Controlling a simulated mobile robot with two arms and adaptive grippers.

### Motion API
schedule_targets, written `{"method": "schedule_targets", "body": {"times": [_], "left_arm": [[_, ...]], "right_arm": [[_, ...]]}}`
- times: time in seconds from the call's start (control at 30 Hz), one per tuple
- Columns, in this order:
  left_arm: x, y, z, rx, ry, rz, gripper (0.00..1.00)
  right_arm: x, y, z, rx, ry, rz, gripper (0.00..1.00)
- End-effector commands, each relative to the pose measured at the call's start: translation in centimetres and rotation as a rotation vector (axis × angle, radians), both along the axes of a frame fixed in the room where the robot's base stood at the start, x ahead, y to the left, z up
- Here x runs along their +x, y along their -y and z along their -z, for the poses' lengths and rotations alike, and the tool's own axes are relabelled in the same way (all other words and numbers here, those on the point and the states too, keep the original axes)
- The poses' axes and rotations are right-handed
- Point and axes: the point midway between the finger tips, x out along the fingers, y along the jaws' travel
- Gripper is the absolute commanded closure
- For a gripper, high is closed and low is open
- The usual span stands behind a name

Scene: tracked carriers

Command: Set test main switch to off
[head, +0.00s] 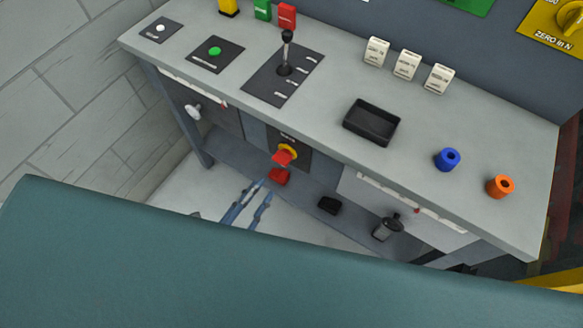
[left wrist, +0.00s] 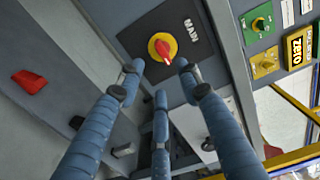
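The main switch (head: 287,153) has a red handle on a yellow disc, on a black plate on the front of the bench. In the left wrist view the main switch (left wrist: 163,48) is close ahead, its plate marked MAIN. The red handle slants there; I cannot tell which setting it marks. My left gripper (head: 263,192) is below and left of the switch in the head view. In the left wrist view its blue fingers (left wrist: 159,77) are spread, with nothing between them, and their tips look just short of the switch. My right gripper is not in view.
The bench top (head: 335,100) carries a lever (head: 287,50), a black tray (head: 371,122), and blue (head: 447,159) and orange (head: 500,186) rings. A red block (head: 279,177) is below the switch.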

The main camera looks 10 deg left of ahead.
Motion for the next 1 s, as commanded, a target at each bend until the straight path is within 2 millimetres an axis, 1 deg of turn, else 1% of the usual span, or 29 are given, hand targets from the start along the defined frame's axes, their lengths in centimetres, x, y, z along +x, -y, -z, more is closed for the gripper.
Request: {"method": "schedule_targets", "body": {"times": [0.03,0.17,0.3,0.5,0.6,0.77,1.0], "left_arm": [[0.4,0.2,-0.3,0.004,0.011,0.001,0.65],[2.0,0.7,-0.6,0.004,0.012,0.001,0.65],[4.6,1.7,-0.6,0.004,0.012,0.001,0.65],[8.0,2.9,-0.5,0.003,0.01,0.001,0.65],[9.1,3.3,-0.3,0.004,0.007,0.001,0.65],[10.0,3.6,-0.3,0.004,0.007,0.0,0.65],[10.1,3.7,-0.2,0.003,0.005,0.0,0.65]], "right_arm": [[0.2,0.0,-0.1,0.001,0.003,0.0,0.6],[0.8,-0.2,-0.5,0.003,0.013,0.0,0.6],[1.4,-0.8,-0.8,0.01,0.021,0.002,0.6],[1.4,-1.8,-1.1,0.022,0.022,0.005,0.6],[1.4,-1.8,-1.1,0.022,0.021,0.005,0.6],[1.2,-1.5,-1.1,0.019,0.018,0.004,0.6],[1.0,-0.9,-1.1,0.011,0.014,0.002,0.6]]}}
